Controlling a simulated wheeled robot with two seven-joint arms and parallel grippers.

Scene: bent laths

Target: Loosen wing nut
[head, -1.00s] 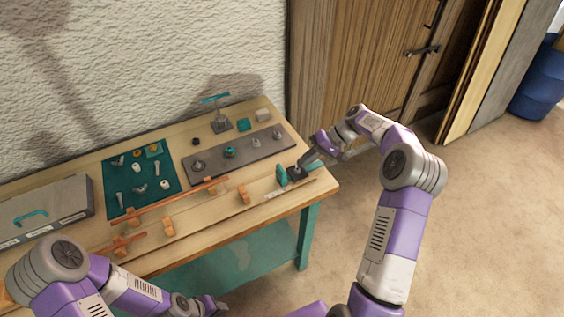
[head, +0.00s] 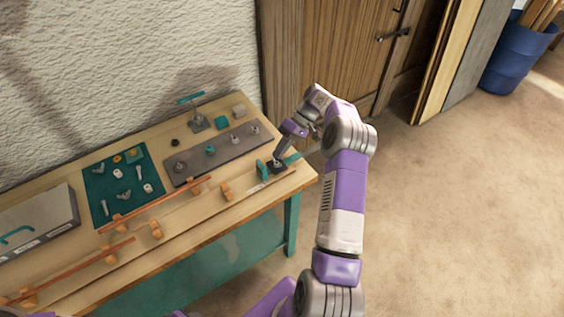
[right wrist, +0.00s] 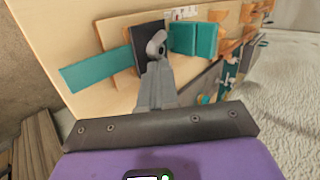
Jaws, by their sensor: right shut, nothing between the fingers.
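A dark block (head: 279,167) stands at the right end of the table, between a teal block (head: 262,169) and a flat teal strip (head: 293,158). The right wrist view shows the dark block (right wrist: 147,62) close up, with a small grey metal piece (right wrist: 157,42) on it that looks like the wing nut. My right gripper (head: 280,157) is over the dark block. Its fingers (right wrist: 156,72) are shut and empty, their tips close to the grey piece. I cannot tell whether they touch it. My left gripper is out of view.
A grey plate (head: 220,152) with several fittings lies behind. A dark green mat (head: 98,210) with small hardware lies left of it. Orange laths (head: 165,200) rest in wooden blocks along the front. A grey case (head: 40,222) stands at far left.

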